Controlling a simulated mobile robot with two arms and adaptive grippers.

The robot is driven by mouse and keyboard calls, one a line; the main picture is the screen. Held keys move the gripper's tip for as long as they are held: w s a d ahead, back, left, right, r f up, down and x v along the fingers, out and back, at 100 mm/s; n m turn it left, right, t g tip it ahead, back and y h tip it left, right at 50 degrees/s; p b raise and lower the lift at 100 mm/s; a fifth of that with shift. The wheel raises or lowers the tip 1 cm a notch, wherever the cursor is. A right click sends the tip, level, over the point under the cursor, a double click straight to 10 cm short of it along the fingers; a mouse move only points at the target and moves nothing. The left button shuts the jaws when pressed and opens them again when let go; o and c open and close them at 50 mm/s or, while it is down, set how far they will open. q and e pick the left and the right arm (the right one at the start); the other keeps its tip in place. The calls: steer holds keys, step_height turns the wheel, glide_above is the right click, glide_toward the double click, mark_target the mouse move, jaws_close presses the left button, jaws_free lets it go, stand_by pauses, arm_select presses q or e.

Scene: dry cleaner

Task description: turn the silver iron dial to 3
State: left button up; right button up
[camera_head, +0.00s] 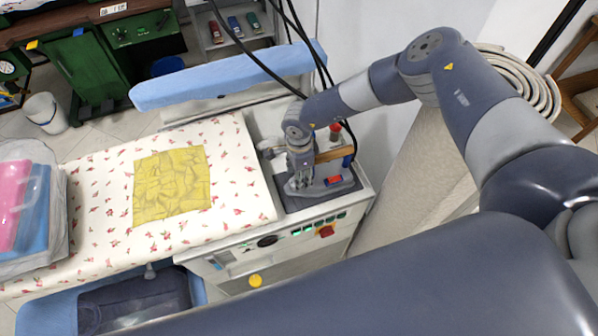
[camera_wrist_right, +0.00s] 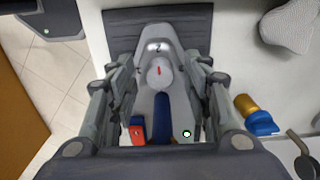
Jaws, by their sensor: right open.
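The silver iron (camera_head: 322,187) rests on a dark pad at the right end of the ironing table. In the right wrist view the iron's grey body (camera_wrist_right: 147,100) fills the middle, with a round grey dial (camera_wrist_right: 159,73) bearing a red pointer mark. A small label that looks like a 2 sits just beyond the dial; other markings are too small to read. My right gripper (camera_head: 300,178) is over the iron, pointing down. Its fingers (camera_wrist_right: 161,70) are open, one on each side of the dial, with visible gaps. My left gripper is out of view.
A yellow cloth (camera_head: 172,185) lies on the flowered ironing table (camera_head: 95,225). Dark cables hang behind the gripper. A brass and blue fitting (camera_wrist_right: 255,115) stands right of the iron in the wrist view. The table front has a red switch (camera_head: 326,231).

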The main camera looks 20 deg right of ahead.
steer(key=shift+f, duration=0.1)
steer(key=shift+c, duration=0.2)
steer(key=c, duration=0.4)
jaws_close()
steer(key=shift+m, duration=1.3)
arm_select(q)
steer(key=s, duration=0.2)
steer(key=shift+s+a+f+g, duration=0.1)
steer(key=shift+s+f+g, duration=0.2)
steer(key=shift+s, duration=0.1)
arm_select(e)
steer(key=shift+o, duration=2.2)
jaws_free()
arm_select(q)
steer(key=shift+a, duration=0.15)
